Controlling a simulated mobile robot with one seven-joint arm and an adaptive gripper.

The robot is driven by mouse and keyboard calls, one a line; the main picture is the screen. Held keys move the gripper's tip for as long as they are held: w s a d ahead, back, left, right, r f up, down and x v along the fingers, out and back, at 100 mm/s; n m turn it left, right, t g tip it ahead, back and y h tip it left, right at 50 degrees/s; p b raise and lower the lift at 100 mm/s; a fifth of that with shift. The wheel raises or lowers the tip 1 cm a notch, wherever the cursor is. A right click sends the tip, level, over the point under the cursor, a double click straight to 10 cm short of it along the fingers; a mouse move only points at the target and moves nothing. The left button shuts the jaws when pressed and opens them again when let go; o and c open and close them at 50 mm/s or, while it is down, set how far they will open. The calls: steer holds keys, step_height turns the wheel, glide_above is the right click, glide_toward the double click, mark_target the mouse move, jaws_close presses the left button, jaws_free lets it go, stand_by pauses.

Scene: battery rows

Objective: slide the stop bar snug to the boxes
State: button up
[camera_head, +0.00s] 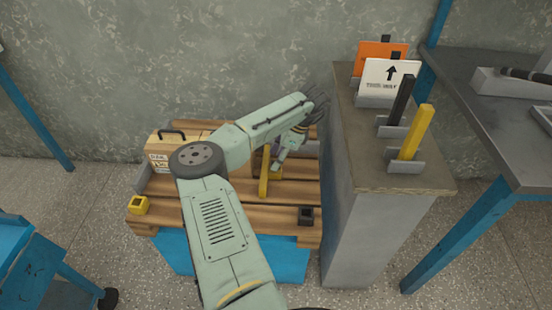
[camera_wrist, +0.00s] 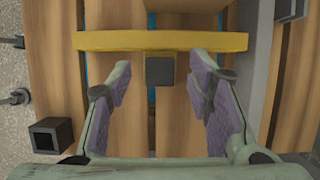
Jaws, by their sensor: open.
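The yellow stop bar (camera_head: 264,172) lies across the wooden pallet, right of the boxes. In the wrist view the bar (camera_wrist: 110,41) runs across the upper part, with a dark square knob (camera_wrist: 160,71) on its near side. A tan box (camera_wrist: 200,12) shows just beyond the bar; I cannot tell whether they touch. In the head view a box with a black handle (camera_head: 158,152) stands on the pallet, partly hidden by my arm. My gripper (camera_wrist: 160,75) is open, its purple-padded fingers apart on either side of the knob, with gaps to both. It also shows in the head view (camera_head: 277,166).
A grey rail (camera_wrist: 259,70) runs along the pallet's right side in the wrist view. A black corner socket (camera_head: 306,216) and a yellow one (camera_head: 138,205) sit on the pallet's front corners. A tall grey pillar (camera_head: 365,225) with signs and posts stands close at right.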

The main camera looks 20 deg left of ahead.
steer(key=shift+s+a+f, duration=0.1)
steer(key=shift+a+f, duration=0.15)
steer(key=shift+f, duration=0.45)
steer(key=shift+c, duration=0.4)
jaws_close()
